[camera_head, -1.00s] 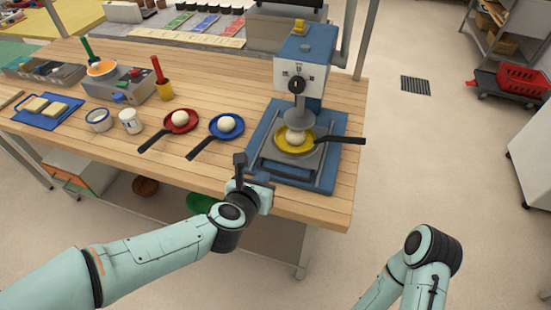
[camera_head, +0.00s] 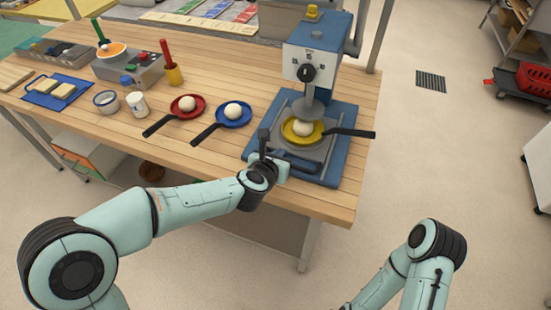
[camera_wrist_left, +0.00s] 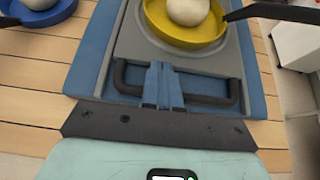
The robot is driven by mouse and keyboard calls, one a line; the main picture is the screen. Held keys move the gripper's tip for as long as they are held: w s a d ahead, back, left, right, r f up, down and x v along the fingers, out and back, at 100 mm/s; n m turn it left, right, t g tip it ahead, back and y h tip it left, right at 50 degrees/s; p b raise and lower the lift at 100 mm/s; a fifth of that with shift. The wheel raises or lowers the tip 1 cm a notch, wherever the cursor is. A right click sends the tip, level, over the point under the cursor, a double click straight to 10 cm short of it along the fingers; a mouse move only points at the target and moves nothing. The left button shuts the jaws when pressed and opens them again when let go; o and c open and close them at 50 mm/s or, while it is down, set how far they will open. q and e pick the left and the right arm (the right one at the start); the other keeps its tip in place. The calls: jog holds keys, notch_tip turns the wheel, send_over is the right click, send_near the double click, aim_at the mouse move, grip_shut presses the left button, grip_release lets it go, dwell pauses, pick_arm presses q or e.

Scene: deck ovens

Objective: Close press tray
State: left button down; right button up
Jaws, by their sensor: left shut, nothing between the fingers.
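The blue and grey press (camera_head: 315,60) stands at the right end of the wooden table. Its grey tray (camera_head: 321,150) sticks out at the front and carries a yellow pan (camera_head: 288,133) with a pale dough ball (camera_head: 303,129) under the round upper plate (camera_head: 304,110). In the left wrist view the tray (camera_wrist_left: 235,58) has a dark bar handle (camera_wrist_left: 210,99). My left gripper (camera_wrist_left: 160,72) is shut and empty; its fingers cross the handle's bar, tips near the tray's front edge. I cannot tell if they touch it. My right gripper is out of view; only its arm shows.
A blue pan (camera_head: 236,121) and a red pan (camera_head: 184,113), each with a dough ball, lie left of the press. The yellow pan's black handle (camera_head: 352,133) sticks out to the right. Cups (camera_head: 137,104) stand further left.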

aim_at(288, 141)
pick_arm(q)
jog(key=shift+w, duration=0.1)
jog(key=w, duration=0.2)
jog(key=w+d+p, duration=0.1)
jog(key=w, duration=0.1)
jog(key=shift+d, duration=0.2)
jog(key=shift+s, duration=0.1)
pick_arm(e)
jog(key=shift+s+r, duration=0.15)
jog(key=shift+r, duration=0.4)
pick_arm(q)
jog(key=shift+a, duration=0.1)
